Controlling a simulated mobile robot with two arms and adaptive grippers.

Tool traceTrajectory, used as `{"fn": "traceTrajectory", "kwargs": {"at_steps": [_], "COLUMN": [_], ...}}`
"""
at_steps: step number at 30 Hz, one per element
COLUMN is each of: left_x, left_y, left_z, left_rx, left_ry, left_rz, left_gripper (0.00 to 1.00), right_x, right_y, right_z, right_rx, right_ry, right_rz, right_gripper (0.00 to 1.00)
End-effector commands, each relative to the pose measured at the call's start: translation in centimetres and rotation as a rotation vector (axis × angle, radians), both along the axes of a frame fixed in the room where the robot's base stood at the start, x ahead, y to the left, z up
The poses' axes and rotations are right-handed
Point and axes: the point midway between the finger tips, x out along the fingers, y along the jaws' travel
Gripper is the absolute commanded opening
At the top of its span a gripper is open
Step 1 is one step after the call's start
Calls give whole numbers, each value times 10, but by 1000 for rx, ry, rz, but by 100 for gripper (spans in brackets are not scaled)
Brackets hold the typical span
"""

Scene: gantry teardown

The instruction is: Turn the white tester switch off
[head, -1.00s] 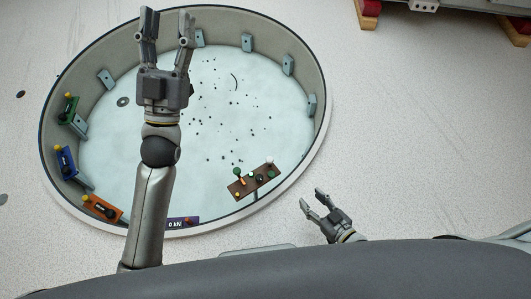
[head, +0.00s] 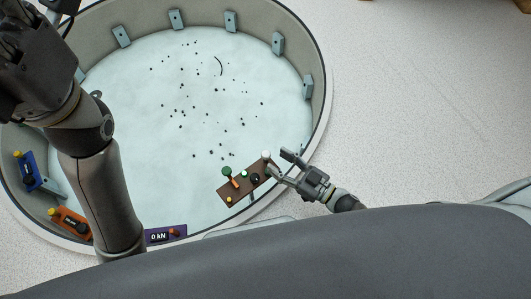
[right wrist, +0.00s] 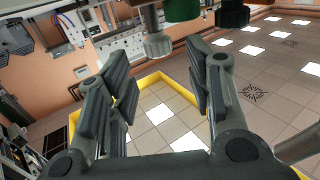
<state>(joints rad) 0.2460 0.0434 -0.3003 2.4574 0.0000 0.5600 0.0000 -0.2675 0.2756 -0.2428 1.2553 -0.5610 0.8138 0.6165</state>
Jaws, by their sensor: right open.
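The brown control panel (head: 240,192) sits at the near right rim of the round pit in the head view. A white knob (head: 266,154) stands at its upper right end and looks like the white tester switch. My right gripper (head: 279,163) is open and empty, its fingertips beside that knob. In the right wrist view, a pale grey knob (right wrist: 158,45) shows ahead between the two open fingers (right wrist: 160,88); I cannot tell whether they touch it. My left gripper (head: 30,25) is at the top left corner, partly cut off, its fingers unclear.
The panel also bears a green knob (head: 227,171), a black knob (head: 255,178) and a yellow one (head: 229,199). A purple display (head: 165,235) reads 0 kN. Blue (head: 27,172) and orange (head: 70,222) boxes line the left rim. The floor to the right is clear.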

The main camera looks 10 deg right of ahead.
Motion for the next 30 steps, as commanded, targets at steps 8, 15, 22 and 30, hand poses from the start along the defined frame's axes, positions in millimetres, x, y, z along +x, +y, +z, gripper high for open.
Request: {"fn": "traceTrajectory", "kwargs": {"at_steps": [8, 15, 22, 30], "left_x": [-11, -14, -14, -14], "left_y": [-1, -2, -2, -2], "left_z": [4, 8, 8, 8], "left_rx": [3, 5, 5, 5], "left_ry": [-55, -68, -68, -68], "left_rz": [3, 4, 4, 3], "left_gripper": [47, 47, 47, 47], "right_x": [35, 44, 44, 44], "right_y": [30, 38, 38, 38], "right_z": [-3, -1, -1, -1], "right_rx": [1, 0, -1, -1], "right_ry": [-1, 1, 2, 2], "right_rz": [-1, -1, -1, -1], "right_gripper": [47, 47, 45, 10]}}
